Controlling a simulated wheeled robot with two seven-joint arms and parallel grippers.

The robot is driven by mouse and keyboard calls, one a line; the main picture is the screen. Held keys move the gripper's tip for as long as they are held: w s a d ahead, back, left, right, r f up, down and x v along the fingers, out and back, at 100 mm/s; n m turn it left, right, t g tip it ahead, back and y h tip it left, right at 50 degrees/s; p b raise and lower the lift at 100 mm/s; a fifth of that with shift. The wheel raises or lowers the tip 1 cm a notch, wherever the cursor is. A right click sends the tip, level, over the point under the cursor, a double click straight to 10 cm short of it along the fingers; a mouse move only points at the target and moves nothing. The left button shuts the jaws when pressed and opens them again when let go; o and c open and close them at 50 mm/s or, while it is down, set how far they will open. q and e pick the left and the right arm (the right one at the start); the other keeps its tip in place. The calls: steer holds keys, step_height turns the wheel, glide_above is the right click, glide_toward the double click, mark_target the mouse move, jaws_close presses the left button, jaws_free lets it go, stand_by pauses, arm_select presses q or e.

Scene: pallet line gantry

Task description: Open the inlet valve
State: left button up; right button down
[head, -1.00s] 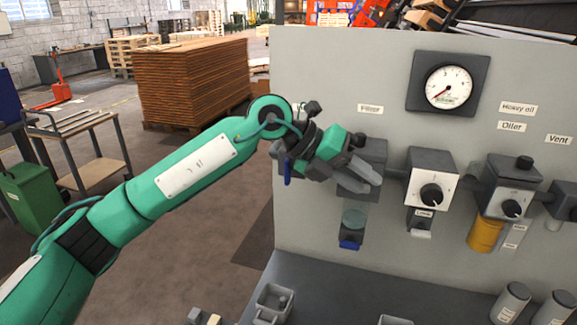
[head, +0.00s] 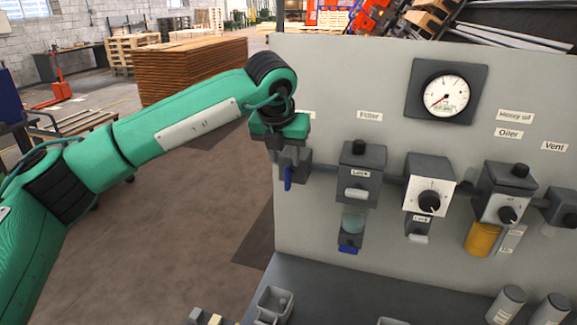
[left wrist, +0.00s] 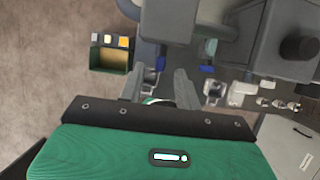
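The inlet valve is a grey block (head: 299,166) at the left end of the panel's pipe row. Its blue lever (head: 288,178) hangs straight down. The lever seems to show as a small blue piece (left wrist: 160,63) in the left wrist view, below the grey body (left wrist: 168,20). My left gripper (head: 279,140) is at the valve's upper left, partly overlapping it in the head view. In the left wrist view its two fingers (left wrist: 158,80) are spread with a gap between them, and the blue piece shows just beyond that gap. I cannot tell whether they touch the valve. My right gripper is out of view.
To the right stand the filter (head: 361,172) with its bowl and blue drain (head: 349,249), the regulator (head: 431,182), the oiler (head: 508,187) and a gauge (head: 446,93). A grey shelf (head: 335,285) lies below. The floor left of the panel is clear.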

mark_target(287, 166)
arm_select(q)
steer(key=p+x, duration=0.1)
steer(key=x, duration=0.5)
steer(key=shift+w+d+f+p, duration=0.1)
steer(key=shift+f+p, duration=0.1)
steer(key=shift+p, duration=0.2)
jaws_close()
